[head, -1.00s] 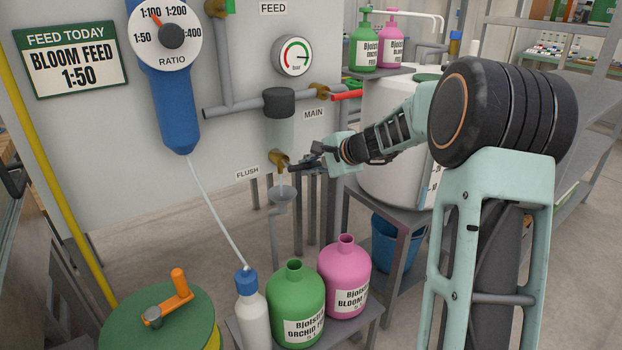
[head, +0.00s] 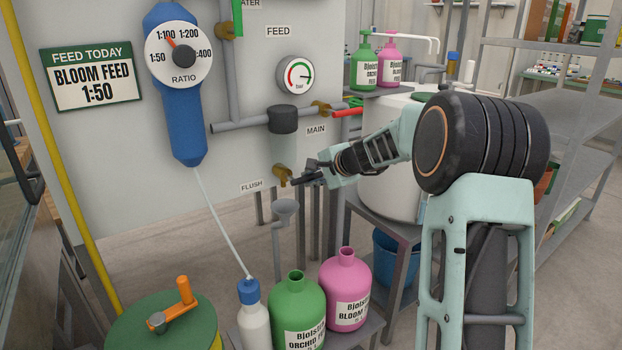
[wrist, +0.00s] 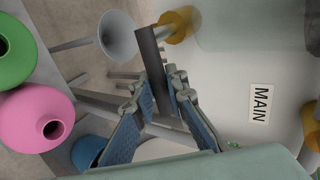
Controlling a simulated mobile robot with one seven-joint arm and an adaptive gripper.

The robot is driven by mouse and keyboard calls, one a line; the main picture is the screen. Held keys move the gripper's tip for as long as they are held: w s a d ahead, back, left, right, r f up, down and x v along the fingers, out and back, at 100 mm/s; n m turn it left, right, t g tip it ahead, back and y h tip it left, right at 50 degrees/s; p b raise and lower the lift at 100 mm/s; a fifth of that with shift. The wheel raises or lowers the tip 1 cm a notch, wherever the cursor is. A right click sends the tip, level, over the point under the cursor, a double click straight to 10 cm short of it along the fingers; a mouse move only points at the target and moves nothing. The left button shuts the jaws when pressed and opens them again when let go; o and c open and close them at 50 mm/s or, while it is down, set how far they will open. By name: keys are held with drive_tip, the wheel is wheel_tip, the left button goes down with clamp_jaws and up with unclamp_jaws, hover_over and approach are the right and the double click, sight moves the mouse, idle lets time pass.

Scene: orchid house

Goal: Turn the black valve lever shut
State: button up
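The black valve lever (head: 302,181) sits at the brass flush valve (head: 282,173), beside the FLUSH label. In the wrist view the lever (wrist: 148,52) is a dark flat bar running from near the brass outlet (wrist: 176,22) down between my fingers. My gripper (head: 312,175) is at the lever; in the wrist view its two blue-padded fingers (wrist: 160,84) close in on both sides of it and appear to touch it. The lever's far end is partly hidden by the fingers. A grey funnel (head: 286,207) stands below the valve outlet.
A red lever (head: 347,112) is on the MAIN valve above. A green bottle (head: 296,305) and a pink bottle (head: 345,287) stand on a low stand below. A white tank (head: 385,190) is behind my arm. A blue bucket (head: 391,256) sits under the tank's table.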

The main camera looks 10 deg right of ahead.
drive_tip(key=o, duration=0.5)
drive_tip(key=shift+d+r, duration=0.1)
drive_tip(key=v, duration=1.2)
